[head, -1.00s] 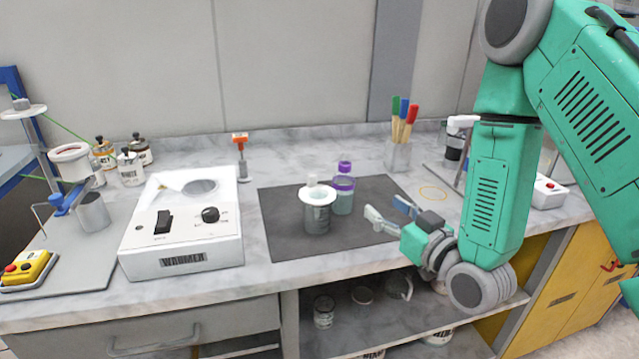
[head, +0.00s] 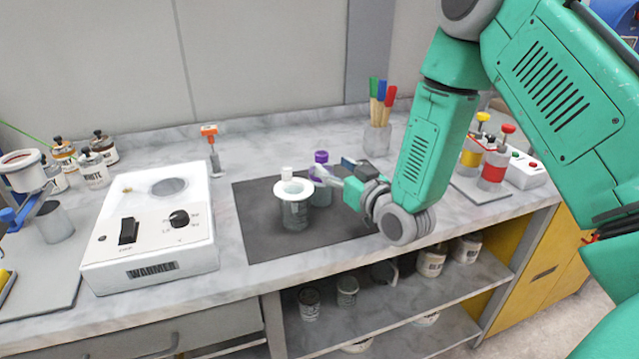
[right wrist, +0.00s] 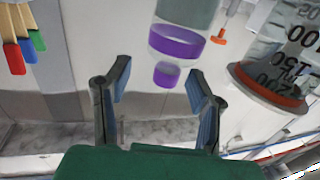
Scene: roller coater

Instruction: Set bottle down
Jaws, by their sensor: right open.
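The bottle (head: 321,192), with a clear greenish body and purple cap and band, stands on the dark mat (head: 262,235) just behind and right of a beaker. In the right wrist view the bottle (right wrist: 178,38) appears inverted, its purple cap and neck in front of the finger gap. My right gripper (head: 335,172) is open with its fingertips close to the bottle's upper part. In the right wrist view the two fingers (right wrist: 158,74) are spread apart with nothing between them. Whether a finger touches the bottle cannot be told. My left gripper is not in view.
The beaker (head: 295,215) with a white flared top stands close by; a graduated vessel (right wrist: 275,75) shows right in the wrist view. The white warmer (head: 150,235) stands left. A brush holder (head: 377,140) stands behind. The mat's front is clear.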

